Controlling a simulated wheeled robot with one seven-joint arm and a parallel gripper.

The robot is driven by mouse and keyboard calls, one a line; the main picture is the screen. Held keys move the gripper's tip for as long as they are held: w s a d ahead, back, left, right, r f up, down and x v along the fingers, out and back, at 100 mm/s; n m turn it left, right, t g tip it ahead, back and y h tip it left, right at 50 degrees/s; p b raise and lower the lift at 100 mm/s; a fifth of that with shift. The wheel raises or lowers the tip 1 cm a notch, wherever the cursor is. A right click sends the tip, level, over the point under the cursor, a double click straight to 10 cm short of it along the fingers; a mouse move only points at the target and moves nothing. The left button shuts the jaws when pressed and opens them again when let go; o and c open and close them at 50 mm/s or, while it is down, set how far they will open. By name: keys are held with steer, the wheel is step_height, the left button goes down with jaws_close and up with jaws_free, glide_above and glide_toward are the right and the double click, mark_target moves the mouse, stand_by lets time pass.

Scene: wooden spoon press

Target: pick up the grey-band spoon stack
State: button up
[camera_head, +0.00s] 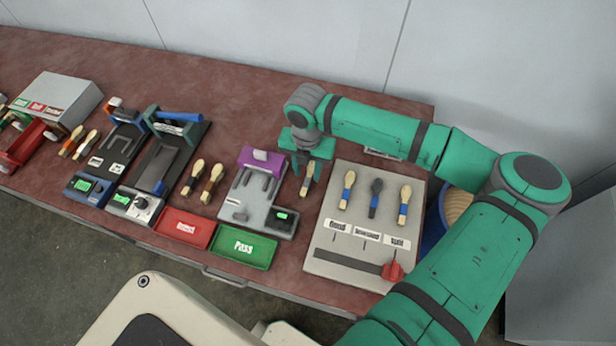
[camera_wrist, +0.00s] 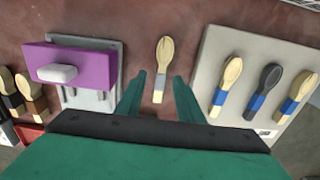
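The grey-band spoon stack (camera_wrist: 163,66) is pale wood with a grey band low on its handle. It lies on the reddish table between the purple-topped press and the light board. It also shows in the head view (camera_head: 307,186), partly hidden by my gripper. My gripper (camera_head: 304,166) is pointed down over it. In the wrist view my gripper (camera_wrist: 159,82) is open, with one finger on each side of the handle end and visible gaps to the stack. Nothing is held. The exact height above the stack is hard to tell.
The press with a purple block (camera_head: 262,158) stands close on the left. The light board (camera_head: 330,243) on the right holds blue-band and dark spoons. Other spoon stacks (camera_head: 212,182) lie further left. Red (camera_head: 183,229) and green (camera_head: 244,250) trays sit at the front.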

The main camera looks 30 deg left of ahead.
mark_target(308, 177)
steer(key=shift+w+d+f, duration=0.1)
steer(key=shift+w+f, duration=0.1)
steer(key=shift+f, duration=1.4)
jaws_close()
steer(key=shift+w+r, duration=0.2)
steer(key=shift+r, duration=0.2)
steer(key=s+r, duration=1.2)
steer(key=s, duration=0.2)
steer(key=shift+s+d+r, duration=0.15)
steer(key=shift+s+d, duration=0.05)
steer(key=shift+d, duration=0.05)
